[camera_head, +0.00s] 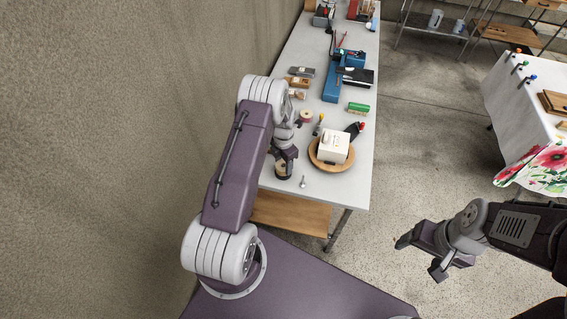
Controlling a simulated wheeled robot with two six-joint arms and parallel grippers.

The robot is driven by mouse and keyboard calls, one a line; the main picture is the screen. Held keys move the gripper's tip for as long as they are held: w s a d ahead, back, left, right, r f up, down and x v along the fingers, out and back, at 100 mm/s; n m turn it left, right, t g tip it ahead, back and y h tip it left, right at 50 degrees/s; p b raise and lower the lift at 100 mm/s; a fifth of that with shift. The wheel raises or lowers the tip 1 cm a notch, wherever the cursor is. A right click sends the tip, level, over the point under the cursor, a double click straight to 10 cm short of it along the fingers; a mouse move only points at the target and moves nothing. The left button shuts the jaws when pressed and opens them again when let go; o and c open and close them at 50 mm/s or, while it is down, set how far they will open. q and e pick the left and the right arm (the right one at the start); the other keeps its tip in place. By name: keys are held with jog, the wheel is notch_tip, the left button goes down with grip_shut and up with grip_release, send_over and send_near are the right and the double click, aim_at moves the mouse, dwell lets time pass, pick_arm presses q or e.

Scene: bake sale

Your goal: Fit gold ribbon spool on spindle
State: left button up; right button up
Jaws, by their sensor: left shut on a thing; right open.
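My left gripper (285,158) is over the near left part of the long table (352,182). It points down and is shut on a small round tan and dark thing (283,174), which looks like the gold ribbon spool. The fingers hide much of it, and I cannot tell whether it touches the table. A small upright metal piece (303,182) stands just right of it; I cannot tell if this is the spindle. A pink spool (306,117) sits farther back. My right gripper (421,257) is open and empty above the floor, right of the table.
A white cake (334,146) sits on a round wooden board (320,163) right of my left gripper. A green box (358,108), a blue device (331,88) and small tools lie behind. A second table (515,110) with flowered cloth stands right, across open floor.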

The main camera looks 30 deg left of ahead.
pick_arm(q)
jog(key=shift+f+b, duration=0.4)
jog(key=shift+f, duration=0.2)
jog(key=o, duration=1.4)
jog(key=shift+o, duration=0.2)
jog(key=shift+r, duration=0.1)
notch_tip(320, 180, up, 9)
jog(key=shift+b, duration=0.75)
